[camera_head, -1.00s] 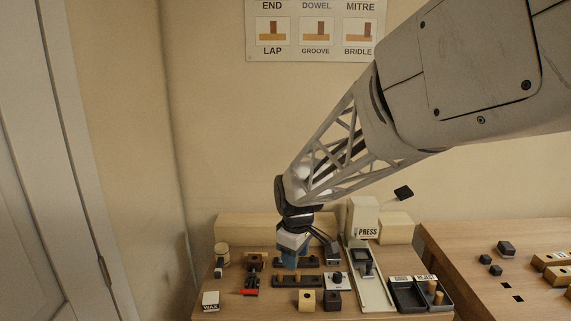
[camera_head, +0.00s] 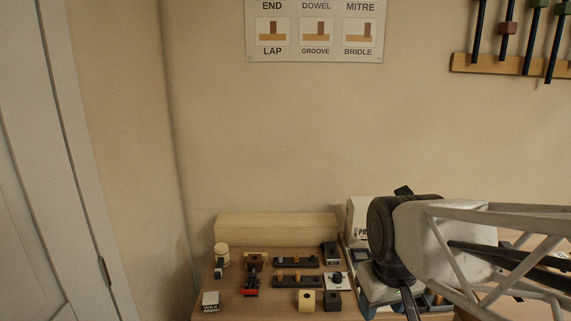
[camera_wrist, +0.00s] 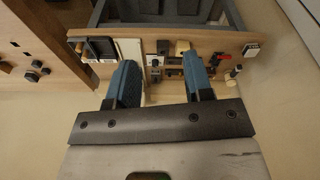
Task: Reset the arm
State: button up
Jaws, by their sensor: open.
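My gripper shows in the wrist view (camera_wrist: 160,85) with its two blue fingers apart and nothing between them. In the head view my arm reaches in from the right, and the wrist sits in front of the bench's right part. The fingers there are mostly hidden by the arm. The gripper is above the bench (camera_head: 235,300) and apart from the things on it.
On the bench stand two dark peg racks (camera_head: 297,281), a red clamp-like tool (camera_head: 251,285), a wax box (camera_head: 210,301), a jar (camera_head: 221,253), a pale block (camera_head: 306,300) and a dark block (camera_head: 332,301).

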jog(key=s+d+m, duration=0.2)
jog(key=s, duration=0.4)
jog(key=shift+s+f+m, duration=0.2)
jog(key=shift+f+m, duration=0.1)
